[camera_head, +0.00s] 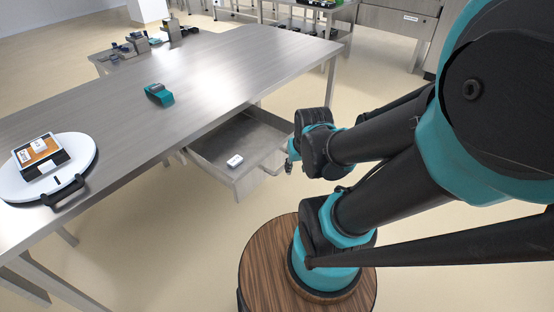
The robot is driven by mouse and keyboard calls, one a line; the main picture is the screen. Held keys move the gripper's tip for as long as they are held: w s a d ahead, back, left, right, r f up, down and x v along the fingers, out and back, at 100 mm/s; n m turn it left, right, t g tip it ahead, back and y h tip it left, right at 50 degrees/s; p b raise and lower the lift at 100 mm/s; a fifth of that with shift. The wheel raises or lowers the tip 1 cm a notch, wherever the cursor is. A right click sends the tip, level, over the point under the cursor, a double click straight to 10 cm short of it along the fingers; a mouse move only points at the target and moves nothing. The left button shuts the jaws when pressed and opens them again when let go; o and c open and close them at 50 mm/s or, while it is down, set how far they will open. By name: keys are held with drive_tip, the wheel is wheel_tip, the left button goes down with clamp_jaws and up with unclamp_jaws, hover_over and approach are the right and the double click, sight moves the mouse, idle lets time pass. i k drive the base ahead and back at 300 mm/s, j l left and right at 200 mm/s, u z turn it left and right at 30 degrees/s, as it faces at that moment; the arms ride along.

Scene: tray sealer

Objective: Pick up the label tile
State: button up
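A small white tile (235,161), which looks like the label tile, lies in the open metal drawer (206,160) under the table, near the drawer's front right side. My gripper (289,166) is small in the view, just right of the drawer's front and apart from the tile. It points downward, and its fingers are too small and too much covered by my arm to show whether they are open. No held thing shows.
The steel table (165,95) holds a white round turntable (84,160) with a black handle and a packed tray (62,157). A teal and grey device (159,94) stands mid-table.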

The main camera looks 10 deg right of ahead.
sight(38, 145)
drive_tip(key=k+u, duration=0.1)
drive_tip(key=u, duration=0.4)
drive_tip(key=i+u, duration=0.1)
drive_tip(key=u, duration=1.05)
